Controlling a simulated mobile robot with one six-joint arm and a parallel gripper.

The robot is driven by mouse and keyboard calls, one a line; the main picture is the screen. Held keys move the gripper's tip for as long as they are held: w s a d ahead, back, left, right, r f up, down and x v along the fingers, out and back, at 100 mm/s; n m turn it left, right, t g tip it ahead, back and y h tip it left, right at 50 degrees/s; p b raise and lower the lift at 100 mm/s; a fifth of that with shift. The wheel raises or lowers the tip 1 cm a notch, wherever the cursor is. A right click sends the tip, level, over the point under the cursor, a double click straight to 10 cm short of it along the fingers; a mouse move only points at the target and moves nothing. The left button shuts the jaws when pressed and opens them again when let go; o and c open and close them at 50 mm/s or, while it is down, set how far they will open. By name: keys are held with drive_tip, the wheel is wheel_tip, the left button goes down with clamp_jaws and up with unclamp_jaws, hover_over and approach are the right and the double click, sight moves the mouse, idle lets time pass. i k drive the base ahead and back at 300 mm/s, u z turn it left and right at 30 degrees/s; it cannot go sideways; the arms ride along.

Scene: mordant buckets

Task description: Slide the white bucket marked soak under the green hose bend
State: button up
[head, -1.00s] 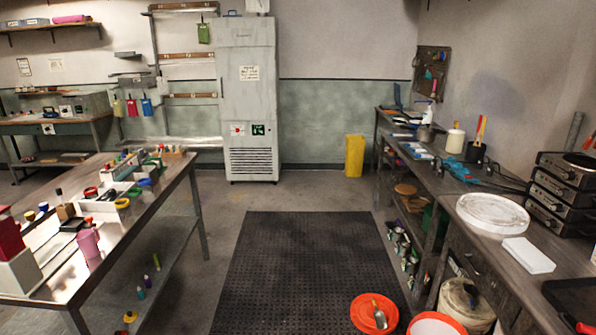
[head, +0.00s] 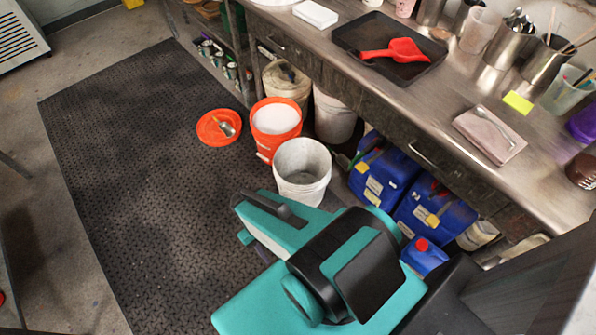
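A whitish open bucket (head: 301,173) stands on the floor at the right edge of the black mat, in front of the bench. A second pale bucket (head: 334,116) stands behind it under the bench. I cannot read the word soak on either. A dark green thin piece (head: 368,152) shows under the bench beside the blue containers; I cannot tell whether it is the hose bend. My teal and black arm fills the lower middle, just in front of the nearer bucket. I cannot make out my gripper's fingers.
An orange bucket (head: 275,130) with white contents touches or nearly touches the nearer pale bucket. An orange lid (head: 219,128) with a scoop lies on the mat (head: 130,190). Blue containers (head: 383,180) stand under the steel bench (head: 420,95). The mat's left part is clear.

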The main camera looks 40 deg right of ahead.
sight(303, 166)
drive_tip(key=k, duration=0.65)
drive_tip(key=u, duration=0.55)
drive_tip(key=i, duration=1.15)
drive_tip(key=u, duration=0.4)
drive_tip(key=i, duration=0.75)
drive_tip(key=u, duration=0.05)
